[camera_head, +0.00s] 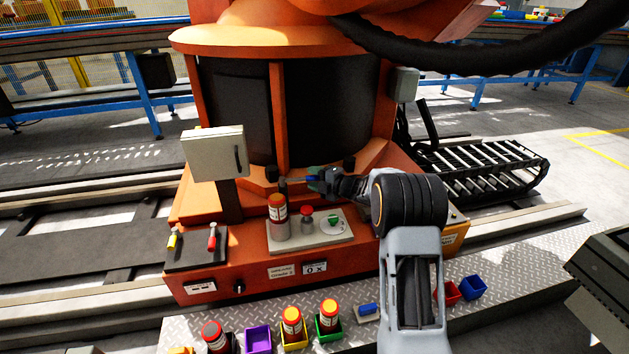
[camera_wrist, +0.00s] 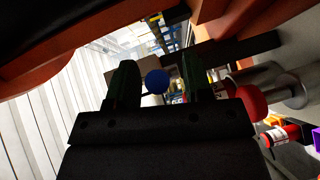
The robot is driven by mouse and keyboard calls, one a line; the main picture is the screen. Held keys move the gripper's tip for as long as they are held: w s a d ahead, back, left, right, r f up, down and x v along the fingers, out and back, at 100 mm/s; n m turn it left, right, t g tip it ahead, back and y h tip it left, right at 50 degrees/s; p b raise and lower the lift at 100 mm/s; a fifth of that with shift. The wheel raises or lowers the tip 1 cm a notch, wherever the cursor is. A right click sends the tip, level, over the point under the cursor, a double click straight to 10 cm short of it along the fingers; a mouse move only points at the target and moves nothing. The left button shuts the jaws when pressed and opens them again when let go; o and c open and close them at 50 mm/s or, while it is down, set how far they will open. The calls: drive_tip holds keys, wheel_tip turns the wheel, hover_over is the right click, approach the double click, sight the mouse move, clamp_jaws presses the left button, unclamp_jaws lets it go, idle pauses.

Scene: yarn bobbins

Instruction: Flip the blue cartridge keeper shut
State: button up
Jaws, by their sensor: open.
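The blue keeper knob (camera_head: 312,178) is at the end of a thin lever that sticks out sideways near the top of the cartridge holder, in the head view. In the wrist view the blue ball (camera_wrist: 157,81) shows between my two dark green fingers, with space visible on both sides. My gripper (camera_head: 317,182) is open around the knob, reaching in from the right. Whether a finger touches the knob, I cannot tell.
A red-capped post (camera_head: 306,214) and a green-marked dial (camera_head: 334,222) stand on the grey plate (camera_head: 338,237) below my gripper. A grey box (camera_head: 213,152) is at left. Yellow and red levers (camera_head: 212,238) stand on a black panel. Coloured bins (camera_head: 258,339) line the front.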

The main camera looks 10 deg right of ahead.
drive_tip(key=shift+w+a, duration=0.1)
clamp_jaws()
idle(0.5)
